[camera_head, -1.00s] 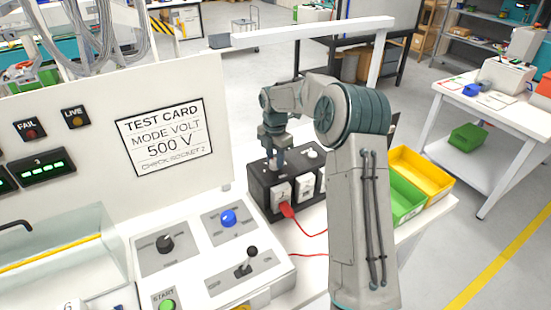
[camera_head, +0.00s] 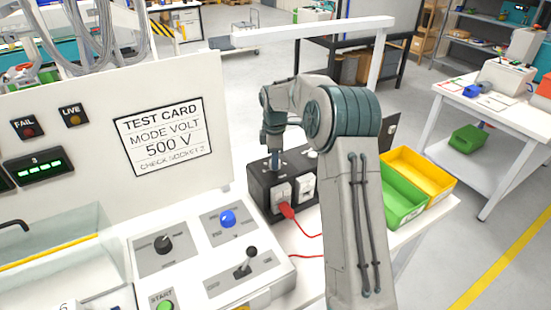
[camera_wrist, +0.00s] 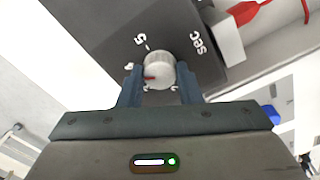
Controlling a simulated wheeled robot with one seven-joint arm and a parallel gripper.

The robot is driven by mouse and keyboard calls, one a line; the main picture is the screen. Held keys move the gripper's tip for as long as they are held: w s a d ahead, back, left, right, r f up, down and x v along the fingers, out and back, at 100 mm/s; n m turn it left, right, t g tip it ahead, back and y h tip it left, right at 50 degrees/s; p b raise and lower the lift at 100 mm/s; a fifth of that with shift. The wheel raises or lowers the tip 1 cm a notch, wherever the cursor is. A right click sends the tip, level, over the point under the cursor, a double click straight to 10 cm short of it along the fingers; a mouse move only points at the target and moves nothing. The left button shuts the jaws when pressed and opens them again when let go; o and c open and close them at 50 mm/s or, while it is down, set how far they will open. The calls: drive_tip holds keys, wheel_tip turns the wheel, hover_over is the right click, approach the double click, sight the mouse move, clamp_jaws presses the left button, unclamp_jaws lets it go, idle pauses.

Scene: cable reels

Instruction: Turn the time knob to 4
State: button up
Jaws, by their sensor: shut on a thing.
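The time knob (camera_wrist: 158,71) is a round, pale grey knob on a dark box face (camera_wrist: 105,22), seen in the wrist view. My gripper (camera_wrist: 158,80) has one finger on each side of the knob and is shut on it. A red mark on the knob points to the lower left in that view. A "5" and "sec" are printed beside the knob; other markings are partly hidden by the fingers. In the head view my gripper (camera_head: 275,163) reaches down to the black box (camera_head: 259,197), and the knob cannot be made out there.
A red plug (camera_head: 287,210) with a red cable sits at the box's front. The control panel (camera_head: 198,285) with a black knob (camera_head: 164,244), blue knob (camera_head: 228,218) and lever (camera_head: 247,260) lies left. Green (camera_head: 407,209) and yellow (camera_head: 428,172) bins stand right.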

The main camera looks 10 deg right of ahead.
drive_tip(key=shift+w+r, duration=0.1)
drive_tip(key=shift+r, duration=0.05)
idle(0.4)
drive_tip(key=o, duration=1)
wheel_tip(320, 180, up, 14)
drive_tip(key=shift+f+b, duration=0.15)
drive_tip(key=shift+b, duration=0.5)
